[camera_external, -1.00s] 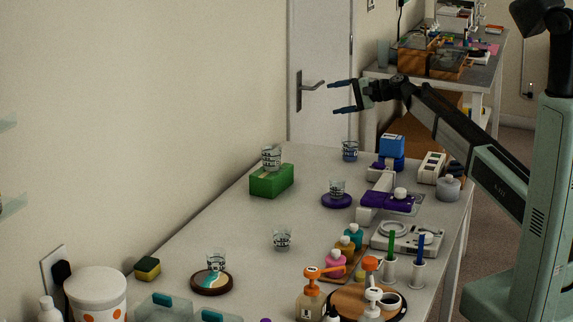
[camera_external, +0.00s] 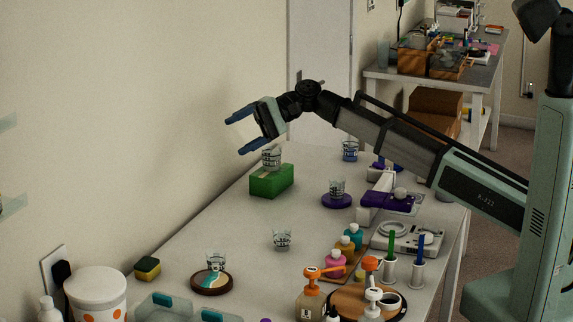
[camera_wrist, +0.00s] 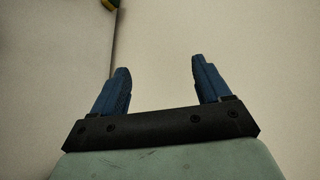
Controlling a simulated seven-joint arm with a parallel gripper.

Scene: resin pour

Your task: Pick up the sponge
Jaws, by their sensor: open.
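The sponge (camera_external: 147,268) is a small yellow block with a dark green layer. It lies on the table at the left, against the wall, between the white tub and the round wooden coaster. My gripper (camera_external: 237,131) is open and empty, with blue fingers pointing left. It is in the air near the wall, above the green box and well away from the sponge. The wrist view shows my gripper (camera_wrist: 158,75) with nothing between its fingers.
A green box (camera_external: 271,181) with a cup (camera_external: 271,157) on top stands below my gripper. A coaster (camera_external: 211,283) with a cup and a white tub (camera_external: 96,294) stand near the sponge. Bottles (camera_external: 336,262) crowd the right. The table between box and coaster is mostly bare.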

